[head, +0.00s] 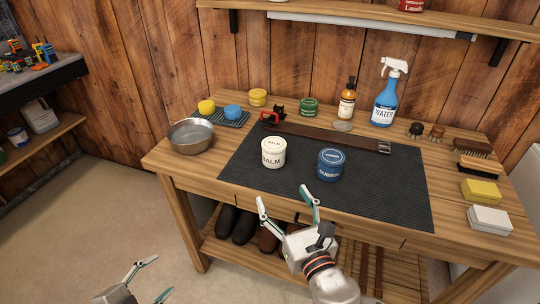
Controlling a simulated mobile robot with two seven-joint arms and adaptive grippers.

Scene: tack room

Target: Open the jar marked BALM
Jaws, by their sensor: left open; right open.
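The white jar marked BALM (272,153) stands upright on the dark ribbed mat (390,195), with its white lid on. A blue jar (330,165) stands on the mat to its right; its label is too small to read surely. My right gripper (287,198) is open and empty at the table's front edge, in front of and below the two jars. My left gripper (151,278) is open and empty, low over the floor at the bottom left, well away from the table.
A metal bowl (190,136) stands left of the mat. A leather strap (335,138) lies behind the jars. A blue spray bottle (386,98) and brown bottle (347,101) stand at the back. Brushes (478,168) and a yellow block (481,191) lie at right. The mat's front is clear.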

